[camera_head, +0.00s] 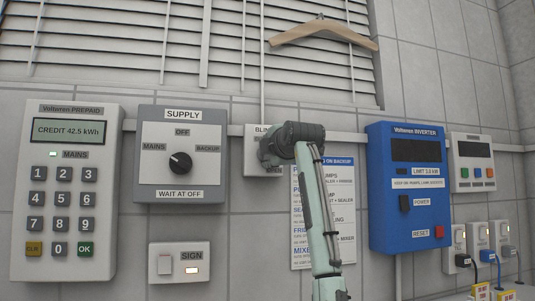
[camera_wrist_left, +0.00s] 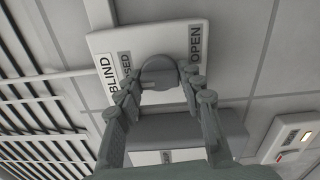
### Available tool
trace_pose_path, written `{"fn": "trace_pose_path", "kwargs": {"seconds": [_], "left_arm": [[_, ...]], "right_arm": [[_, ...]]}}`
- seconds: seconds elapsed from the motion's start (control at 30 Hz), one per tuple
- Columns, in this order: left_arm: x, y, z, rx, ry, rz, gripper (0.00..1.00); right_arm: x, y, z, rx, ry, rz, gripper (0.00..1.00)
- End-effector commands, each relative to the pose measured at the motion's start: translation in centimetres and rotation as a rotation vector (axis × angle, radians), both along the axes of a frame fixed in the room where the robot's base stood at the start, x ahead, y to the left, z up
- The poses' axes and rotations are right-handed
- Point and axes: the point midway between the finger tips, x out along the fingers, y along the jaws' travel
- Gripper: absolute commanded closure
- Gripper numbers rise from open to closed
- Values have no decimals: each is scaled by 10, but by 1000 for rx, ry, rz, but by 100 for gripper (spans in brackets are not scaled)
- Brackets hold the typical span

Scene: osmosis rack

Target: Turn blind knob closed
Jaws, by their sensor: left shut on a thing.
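The blind panel (camera_head: 252,131) is a white box on the wall, mostly hidden behind my arm in the head view. In the left wrist view the panel (camera_wrist_left: 150,42) shows sideways labels: BLIND, a partly covered one ending in "SED", and OPEN. The round grey blind knob (camera_wrist_left: 158,68) sits between the two labels. My left gripper (camera_head: 268,155) is at the panel. In the wrist view its fingers (camera_wrist_left: 160,86) are shut on the knob, one on each side. The knob's pointing direction cannot be told. My right gripper is not in view.
Slatted blinds (camera_head: 130,45) hang above, with a wooden hanger (camera_head: 322,32) in front. The supply panel (camera_head: 181,155) with a black knob is left of the blind panel. A paper notice (camera_head: 341,215) and the blue inverter (camera_head: 408,190) are to the right.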

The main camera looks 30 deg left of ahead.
Motion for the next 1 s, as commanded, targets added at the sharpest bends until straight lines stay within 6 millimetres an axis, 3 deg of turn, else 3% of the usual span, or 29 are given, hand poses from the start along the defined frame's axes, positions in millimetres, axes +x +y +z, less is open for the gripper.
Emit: {"fn": "trace_pose_path", "kwargs": {"seconds": [0.27,0.3,0.47,0.8,1.0], "left_arm": [[0,0,-2,-5,2,1,91],[0,0,-2,-6,2,1,62],[0,0,-2,-4,2,1,42],[-2,-2,-1,-1,0,0,42],[-20,-25,0,-2,-2,-2,42]], "right_arm": [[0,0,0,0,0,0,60],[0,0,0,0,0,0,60],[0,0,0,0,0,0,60],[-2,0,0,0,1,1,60],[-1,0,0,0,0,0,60]]}}
